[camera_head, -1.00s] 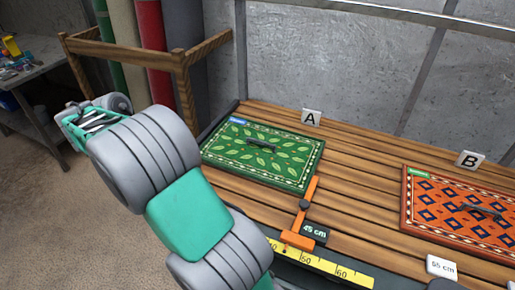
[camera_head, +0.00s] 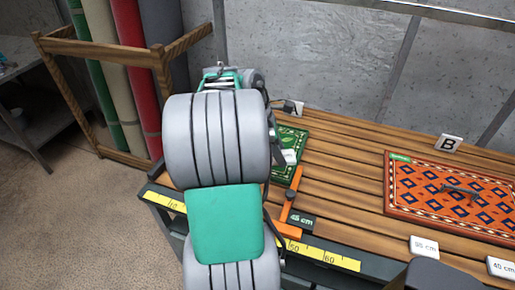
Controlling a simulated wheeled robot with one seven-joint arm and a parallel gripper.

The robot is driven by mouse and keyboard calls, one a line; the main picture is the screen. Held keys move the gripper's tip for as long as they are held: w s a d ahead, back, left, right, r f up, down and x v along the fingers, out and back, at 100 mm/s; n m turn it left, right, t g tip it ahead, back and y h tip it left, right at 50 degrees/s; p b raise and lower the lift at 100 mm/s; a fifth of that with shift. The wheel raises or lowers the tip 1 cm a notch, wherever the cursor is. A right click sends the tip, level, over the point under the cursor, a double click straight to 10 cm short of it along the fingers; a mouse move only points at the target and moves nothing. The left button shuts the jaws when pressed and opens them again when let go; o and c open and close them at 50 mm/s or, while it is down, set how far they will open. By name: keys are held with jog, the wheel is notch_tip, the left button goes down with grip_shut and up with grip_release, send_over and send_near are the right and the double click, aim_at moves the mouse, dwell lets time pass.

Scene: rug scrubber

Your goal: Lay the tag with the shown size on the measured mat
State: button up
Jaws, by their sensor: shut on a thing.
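The green mat (camera_head: 288,172) under sign A (camera_head: 294,106) is mostly hidden behind my arm; only its right part shows. An orange slider (camera_head: 288,208) stands just right of it on the yellow ruler (camera_head: 322,255), and its dark display (camera_head: 301,220) reads 45 cm. My gripper (camera_head: 277,147) is mostly hidden by my arm, with only dark parts showing beside it. It is shut on a small white tag (camera_head: 290,157), seen over the mat's right part. I cannot read this tag, nor tell whether it touches the mat.
An orange patterned mat (camera_head: 450,190) with a dark handle lies right, under sign B (camera_head: 449,144). White tags lie at the front right: one (camera_head: 424,247) with a hard-to-read size, another (camera_head: 500,267) marked 40 cm. A wooden rack (camera_head: 95,47) with rolled rugs stands left. Slats between the mats are clear.

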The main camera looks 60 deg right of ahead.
jog(key=w+d+f, duration=0.3)
jog(key=f, duration=0.1)
jog(key=w+d+f, duration=0.4)
jog(key=shift+w+p, duration=0.3)
jog(key=shift+p, duration=0.1)
jog(key=shift+w+f, duration=0.15)
jog(key=shift+f, duration=1.6)
jog(key=shift+f, duration=0.15)
jog(key=o, duration=1.3)
